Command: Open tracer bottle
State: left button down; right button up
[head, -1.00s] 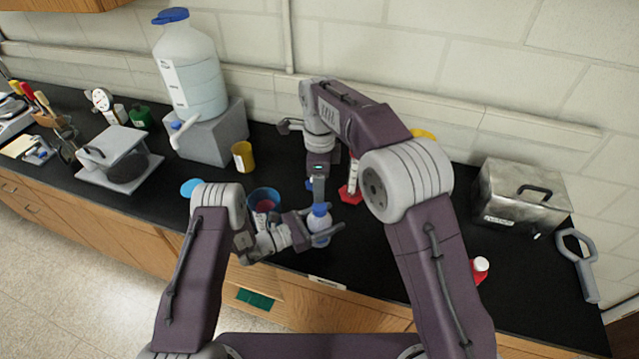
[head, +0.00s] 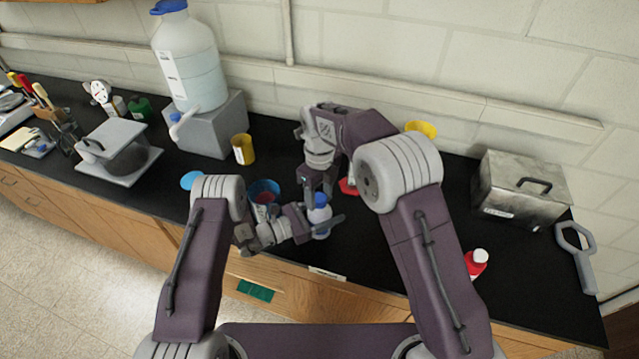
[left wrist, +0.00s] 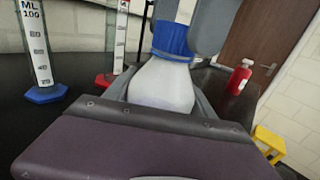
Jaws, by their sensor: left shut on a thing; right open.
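The tracer bottle (head: 320,217) is small and pale with a blue cap (head: 320,200). It stands upright near the bench's front edge. My left gripper (head: 324,230) is shut around its body from the left. In the left wrist view the white bottle body (left wrist: 162,86) lies between the left fingers, with the blue cap (left wrist: 173,40) on top. My right gripper (head: 318,187) is open and points down at the cap from above. Its grey fingers (left wrist: 212,28) show close beside the cap; whether they touch it I cannot tell.
Measuring cylinders (left wrist: 40,50) stand behind the bottle. A red bottle with a white cap (head: 476,262) and a metal box (head: 520,190) are to the right.

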jog(key=shift+f, duration=0.3)
grip_shut()
